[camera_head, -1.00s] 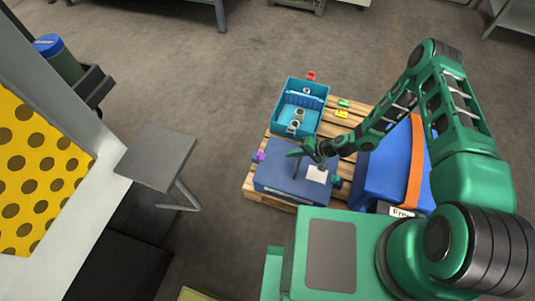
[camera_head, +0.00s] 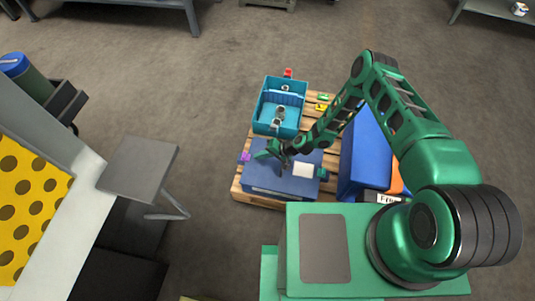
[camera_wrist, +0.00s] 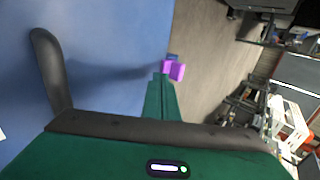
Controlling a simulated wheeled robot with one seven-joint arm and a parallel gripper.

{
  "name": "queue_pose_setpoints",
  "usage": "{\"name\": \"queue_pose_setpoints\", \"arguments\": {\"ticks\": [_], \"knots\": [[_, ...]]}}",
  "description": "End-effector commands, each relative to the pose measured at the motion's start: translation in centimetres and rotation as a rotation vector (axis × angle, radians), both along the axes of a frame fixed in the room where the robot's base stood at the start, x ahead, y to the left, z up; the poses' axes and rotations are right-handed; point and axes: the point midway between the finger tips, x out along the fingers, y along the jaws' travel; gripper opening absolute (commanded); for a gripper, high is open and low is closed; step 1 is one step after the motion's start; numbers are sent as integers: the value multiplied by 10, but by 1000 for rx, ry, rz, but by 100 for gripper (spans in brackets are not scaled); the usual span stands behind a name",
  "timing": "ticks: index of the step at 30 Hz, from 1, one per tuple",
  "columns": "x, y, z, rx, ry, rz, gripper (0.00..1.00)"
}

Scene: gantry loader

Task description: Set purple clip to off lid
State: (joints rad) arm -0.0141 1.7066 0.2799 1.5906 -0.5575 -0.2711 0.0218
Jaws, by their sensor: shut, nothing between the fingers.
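The purple clip (camera_head: 245,157) sits at the left edge of the blue lidded box (camera_head: 262,183), on the wooden pallet. The purple clip also shows in the wrist view (camera_wrist: 175,70), just beyond the tip of a green part of my gripper; I cannot tell whether they touch. The blue lid surface (camera_wrist: 110,45) fills the left of the wrist view. My gripper (camera_head: 284,163) is over the lid, right of the purple clip, shut and empty. A teal clip (camera_head: 323,174) is at the box's right edge. The clip's on or off state is unclear.
An open teal bin (camera_head: 265,118) with metal parts stands behind the box. A red clip (camera_head: 288,73) is at its far rim. Green (camera_head: 323,97) and yellow (camera_head: 321,107) pieces lie on the pallet. A larger blue case (camera_head: 365,155) stands right. A grey stand (camera_head: 140,165) is left.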

Motion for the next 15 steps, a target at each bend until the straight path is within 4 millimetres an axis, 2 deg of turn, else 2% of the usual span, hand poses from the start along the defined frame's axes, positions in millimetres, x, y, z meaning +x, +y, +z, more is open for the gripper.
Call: {"name": "queue_pose_setpoints", "arguments": {"ticks": [1, 6, 15], "knots": [[2, 9, 1, 1, -2, 2, 0], [6, 28, 1, 0, -1, 1, 0], [8, 38, 1, -1, 0, 0, 0]]}}
